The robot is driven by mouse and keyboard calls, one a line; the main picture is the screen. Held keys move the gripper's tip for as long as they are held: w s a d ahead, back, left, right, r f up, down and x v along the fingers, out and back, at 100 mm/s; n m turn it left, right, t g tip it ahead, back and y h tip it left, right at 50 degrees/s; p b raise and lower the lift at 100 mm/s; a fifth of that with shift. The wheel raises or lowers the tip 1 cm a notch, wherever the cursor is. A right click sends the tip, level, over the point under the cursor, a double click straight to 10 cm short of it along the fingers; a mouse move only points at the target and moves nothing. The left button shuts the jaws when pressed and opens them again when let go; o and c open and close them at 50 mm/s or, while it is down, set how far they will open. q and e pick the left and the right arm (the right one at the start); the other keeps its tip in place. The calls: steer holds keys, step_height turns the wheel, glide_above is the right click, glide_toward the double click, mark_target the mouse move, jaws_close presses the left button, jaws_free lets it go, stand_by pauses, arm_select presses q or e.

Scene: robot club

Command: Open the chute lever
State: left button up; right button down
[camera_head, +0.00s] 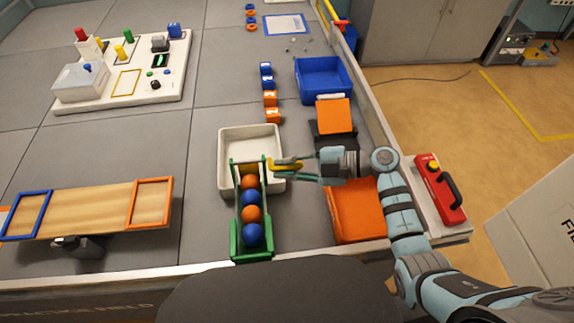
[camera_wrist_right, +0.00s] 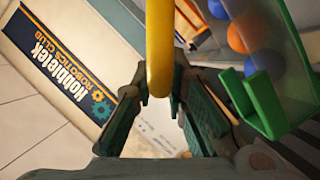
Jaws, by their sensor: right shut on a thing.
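The green chute (camera_head: 250,256) stands at the front middle of the table, with blue and orange balls (camera_head: 251,198) in a row inside it. Its yellow lever (camera_head: 285,165) sticks out to the right from the chute's far end. My right gripper (camera_head: 299,169) reaches in from the right and is shut on the lever. In the right wrist view, the yellow lever (camera_wrist_right: 160,45) passes between the fingertips (camera_wrist_right: 161,92), and the green chute (camera_wrist_right: 262,100) is at the right. My left gripper is not in view.
A white tray (camera_head: 226,183) sits at the chute's far end. An orange bin (camera_head: 358,222) stands right of the chute, under my right arm. A blue bin (camera_head: 323,78) and several numbered blocks (camera_head: 270,99) lie farther back. A wooden board (camera_head: 100,207) is at the left.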

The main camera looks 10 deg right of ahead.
steer(key=shift+s+f+n, duration=0.3)
steer(key=shift+f, duration=0.15)
steer(key=s+f+n+t+y+b, duration=0.1)
steer(key=s+f+n+b, duration=0.2)
steer(key=f+b, duration=0.3)
steer(key=shift+s+f+n+t, duration=0.3)
steer(key=shift+f+n+t, duration=0.1)
steer(key=shift+f, duration=0.2)
steer(key=c, duration=1.6)
jaws_free()
steer(key=shift+d, duration=0.1)
steer(key=v, duration=1.1)
steer(key=shift+d, duration=0.4)
